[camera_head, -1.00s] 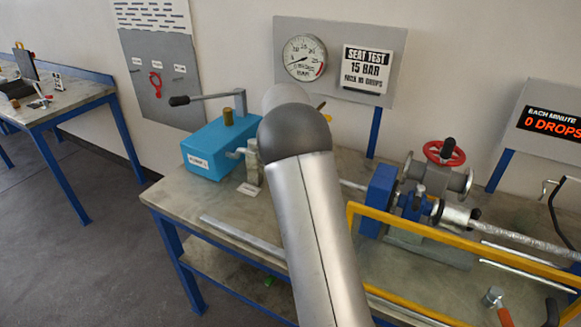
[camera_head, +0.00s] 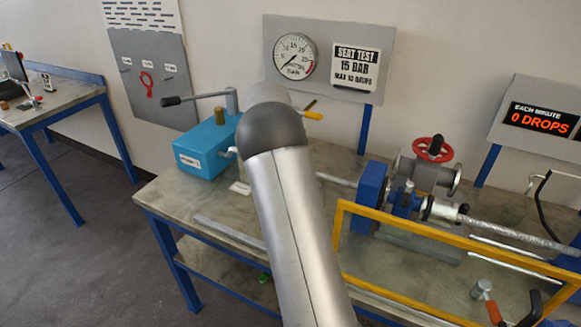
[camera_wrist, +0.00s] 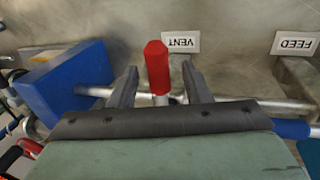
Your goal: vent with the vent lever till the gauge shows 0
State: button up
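The vent lever has a red grip (camera_wrist: 157,66) and stands beside the VENT label (camera_wrist: 180,42) in the wrist view. My gripper (camera_wrist: 159,72) is open, with one finger on each side of the red grip and visible gaps to it. In the head view my arm hides the gripper and the vent lever. The round pressure gauge (camera_head: 295,57) on the back board has its needle pointing to the lower left, near the low end of the scale. The exact reading is too small to tell.
A blue pump box (camera_head: 206,148) with a long lever is left of my arm. A yellow-tipped handle (camera_head: 312,116) shows just right of it. A yellow frame (camera_head: 450,241) and a valve with a red handwheel (camera_head: 433,149) stand to the right. A FEED label (camera_wrist: 296,43) lies right of VENT.

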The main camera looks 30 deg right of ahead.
dwell(0.3)
jog(key=v, duration=1.7)
jog(key=shift+p, duration=0.4)
jog(key=shift+r, duration=0.15)
jog(key=s+a+f+n+t+y, duration=0.25)
jog(key=s+a+n, duration=0.45)
jog(key=s+a, duration=0.9)
jog(key=s+a+f+n, duration=0.2)
jog(key=s+f, duration=0.3)
jog(key=s, duration=0.4)
jog(key=s+a+f+n+t, duration=0.1)
jog(key=s+a+f, duration=0.3)
jog(key=s, duration=0.6)
notch_tip(320, 180, down, 2)
jog(key=shift+n+h, duration=0.45)
jog(key=shift+n, duration=0.45)
